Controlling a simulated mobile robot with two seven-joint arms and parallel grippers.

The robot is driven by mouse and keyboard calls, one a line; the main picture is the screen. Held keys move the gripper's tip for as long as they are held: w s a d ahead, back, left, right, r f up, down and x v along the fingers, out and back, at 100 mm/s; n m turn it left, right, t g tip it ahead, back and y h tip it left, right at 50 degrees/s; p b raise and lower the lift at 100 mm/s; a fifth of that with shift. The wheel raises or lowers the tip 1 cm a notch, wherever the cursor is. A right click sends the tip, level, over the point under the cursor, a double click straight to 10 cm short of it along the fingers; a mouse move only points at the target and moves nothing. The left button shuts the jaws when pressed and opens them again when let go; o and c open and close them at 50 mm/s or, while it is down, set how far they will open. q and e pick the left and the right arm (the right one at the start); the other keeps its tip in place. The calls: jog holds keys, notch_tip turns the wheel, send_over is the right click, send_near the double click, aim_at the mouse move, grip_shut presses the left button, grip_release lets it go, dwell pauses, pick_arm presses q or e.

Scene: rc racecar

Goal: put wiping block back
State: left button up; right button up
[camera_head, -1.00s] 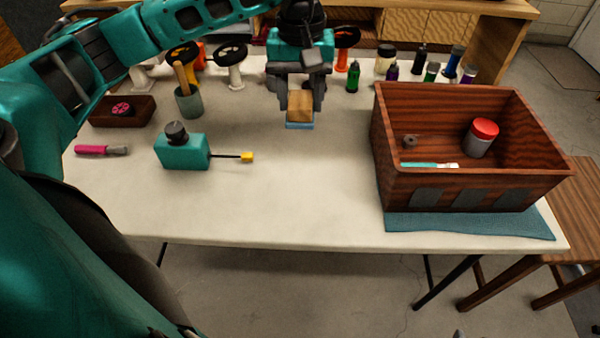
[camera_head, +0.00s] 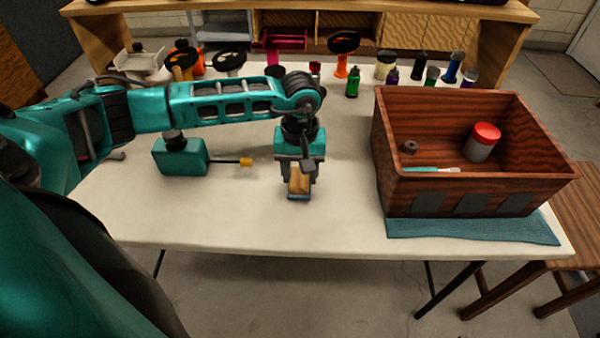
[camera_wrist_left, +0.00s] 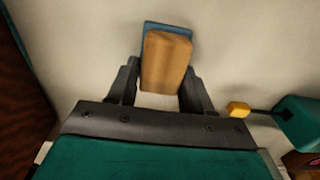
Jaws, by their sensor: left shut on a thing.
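The wiping block (camera_head: 299,182) has a tan wooden body with a blue pad beneath it. My left gripper (camera_head: 299,178) is shut on the block, near the middle front of the white table, with the fingers pointing down. In the left wrist view the block (camera_wrist_left: 165,62) shows between the two dark fingers (camera_wrist_left: 160,85), its blue edge at the far end. I cannot tell whether the pad touches the table. My right gripper is not in view.
A wooden crate (camera_head: 478,190) on a blue mat (camera_head: 470,228) stands at right, holding a red-lidded jar (camera_head: 483,141) and a brush. Several bottles line the back. The front middle table is clear.

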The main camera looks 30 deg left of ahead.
pick_arm(q)
jog(key=shift+f, duration=0.35)
jog(key=shift+f, duration=0.25)
jog(key=o, duration=1)
jog(key=shift+r, duration=0.15)
jog(key=shift+r, duration=0.2)
notch_tip(320, 180, up, 12)
jog(key=shift+p, duration=0.4)
jog(key=shift+f, duration=0.1)
